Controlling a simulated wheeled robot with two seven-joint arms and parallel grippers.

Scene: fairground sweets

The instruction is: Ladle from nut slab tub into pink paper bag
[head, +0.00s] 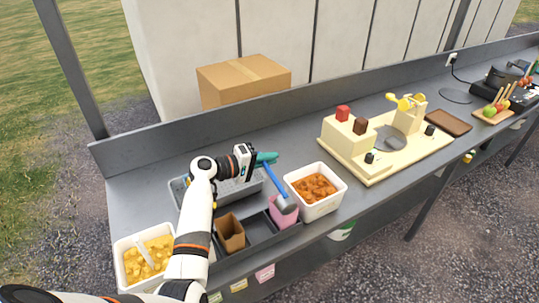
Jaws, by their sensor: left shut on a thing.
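My left gripper (262,159) is shut on the blue handle of a ladle (275,183), above the counter. The ladle slants down to the right. Its grey head (287,204) is at the mouth of the pink paper bag (283,217) and hides part of the opening. I cannot tell whether the head holds anything. The bag stands upright in a dark compartment tray. The white tub with orange-brown pieces (342,194), seemingly the nut slab tub, stands just right of the bag. My right gripper is not in view.
A brown paper bag (230,234) stands in the dark tray (262,246). A grey basket (180,191) lies behind it, partly hidden by my arm. A white tub of yellow pieces (128,281) with a scoop is at left. A cream machine (376,173) stands at right. A cardboard box (243,80) is behind.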

